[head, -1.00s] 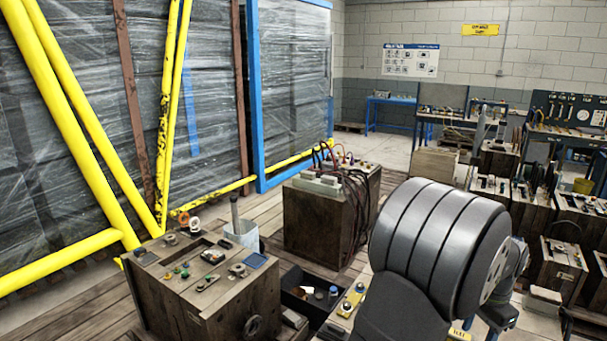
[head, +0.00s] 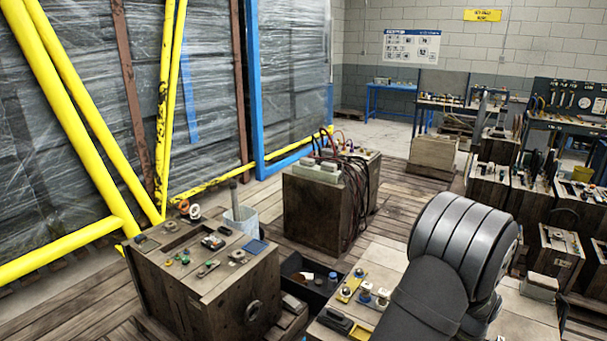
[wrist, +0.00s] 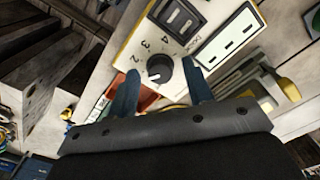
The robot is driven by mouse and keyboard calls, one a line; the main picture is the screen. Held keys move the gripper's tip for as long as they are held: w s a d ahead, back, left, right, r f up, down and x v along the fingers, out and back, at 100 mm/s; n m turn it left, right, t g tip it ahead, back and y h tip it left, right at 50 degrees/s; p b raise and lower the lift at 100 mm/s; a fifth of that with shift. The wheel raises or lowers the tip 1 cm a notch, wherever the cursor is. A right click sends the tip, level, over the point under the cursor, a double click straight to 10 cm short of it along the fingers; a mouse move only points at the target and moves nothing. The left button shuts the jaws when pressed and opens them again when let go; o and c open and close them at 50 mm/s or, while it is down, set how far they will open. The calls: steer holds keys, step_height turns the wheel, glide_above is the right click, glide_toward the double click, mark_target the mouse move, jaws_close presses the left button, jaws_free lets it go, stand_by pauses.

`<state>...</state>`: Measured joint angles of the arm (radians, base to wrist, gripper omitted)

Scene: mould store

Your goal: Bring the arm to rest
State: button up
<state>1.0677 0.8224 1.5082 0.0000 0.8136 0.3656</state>
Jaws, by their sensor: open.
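My gripper (wrist: 160,90) shows in the wrist view with its two blue fingers apart and nothing held between them. Beyond the fingertips lies a panel (wrist: 215,25) with a black rotary knob (wrist: 160,68), printed numbers around it and a rocker switch. The knob appears between the fingers; I cannot tell how far off it is. In the head view my dark arm is at the lower right, and the gripper itself is hidden behind it or out of frame.
A wooden crate (head: 207,300) with controls on top stands at the lower left, beside a black bin (head: 305,277). Another wooden crate (head: 318,215) with cables stands behind. Yellow rails (head: 90,115) front wrapped stacks at left. Several crates (head: 560,250) crowd the right.

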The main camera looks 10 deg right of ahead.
steer(key=n, duration=0.7)
steer(key=shift+r, duration=0.15)
step_height(320, 180, up, 12)
steer(key=shift+f, duration=0.25)
